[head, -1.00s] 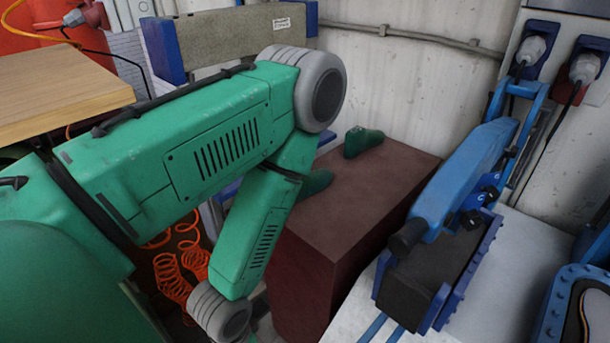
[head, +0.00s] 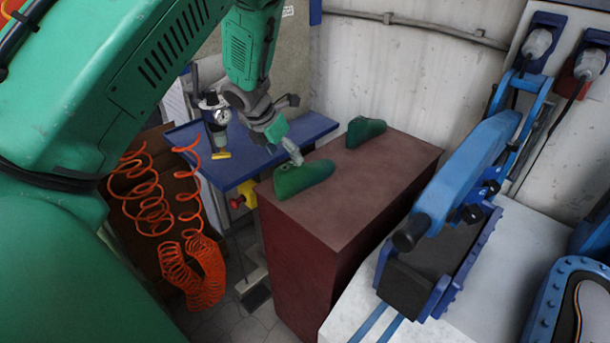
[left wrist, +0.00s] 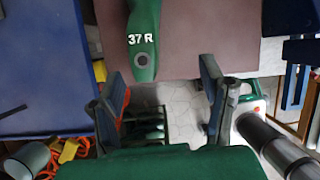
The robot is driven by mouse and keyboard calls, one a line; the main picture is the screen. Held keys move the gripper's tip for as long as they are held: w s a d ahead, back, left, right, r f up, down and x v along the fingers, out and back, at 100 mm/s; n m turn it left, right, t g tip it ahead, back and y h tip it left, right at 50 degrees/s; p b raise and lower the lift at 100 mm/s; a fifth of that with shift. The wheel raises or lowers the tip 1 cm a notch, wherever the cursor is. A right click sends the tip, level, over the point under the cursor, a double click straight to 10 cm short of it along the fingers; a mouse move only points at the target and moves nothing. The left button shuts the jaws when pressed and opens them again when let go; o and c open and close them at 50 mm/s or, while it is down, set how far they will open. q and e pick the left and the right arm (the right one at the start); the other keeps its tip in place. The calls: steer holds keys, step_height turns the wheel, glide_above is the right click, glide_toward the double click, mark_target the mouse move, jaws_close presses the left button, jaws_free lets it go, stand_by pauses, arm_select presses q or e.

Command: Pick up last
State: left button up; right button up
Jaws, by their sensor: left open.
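Two green shoe lasts are on the brown block (head: 345,215). The near last (head: 304,178) lies at its left edge; the far last (head: 366,131) lies at its back edge. My left gripper (head: 285,138) is open and empty, just behind and above the near last in the head view, apart from it as far as I can tell. In the left wrist view, a last marked "37 R" (left wrist: 143,38) points down toward the gap between the open fingers (left wrist: 160,78), its end just beyond them. My right gripper is not in view.
A blue table (head: 235,165) with a gauge device (head: 216,115) stands left of the block. Orange coiled hoses (head: 195,265) hang at the left. A blue clamp machine (head: 450,205) on a white surface stands close at right. A concrete wall is behind.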

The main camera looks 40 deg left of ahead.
mark_target(293, 166)
arm_select(q)
steer(key=shift+w+a+r+m, duration=0.2)
steer(key=shift+a+r+m, duration=0.4)
steer(key=shift+a, duration=0.15)
steer(key=shift+w+a+f, duration=0.15)
steer(key=shift+a+f, duration=0.05)
steer(key=shift+a, duration=0.1)
steer(key=shift+m, duration=0.3)
steer(key=x, duration=0.7)
steer(key=shift+w+d+f, duration=0.15)
steer(key=shift+d+f, duration=0.15)
steer(key=shift+d, duration=0.1)
steer(key=f, duration=0.1)
steer(key=w+f, duration=0.1)
steer(key=f, duration=0.1)
steer(key=w+a+f, duration=0.1)
steer(key=f, duration=0.1)
steer(key=shift+w+f+p, duration=0.1)
steer(key=shift+p, duration=0.25)
steer(key=shift+d, duration=0.2)
steer(key=shift+c, duration=0.8)
steer(key=shift+d, duration=0.1)
steer(key=c, duration=1)
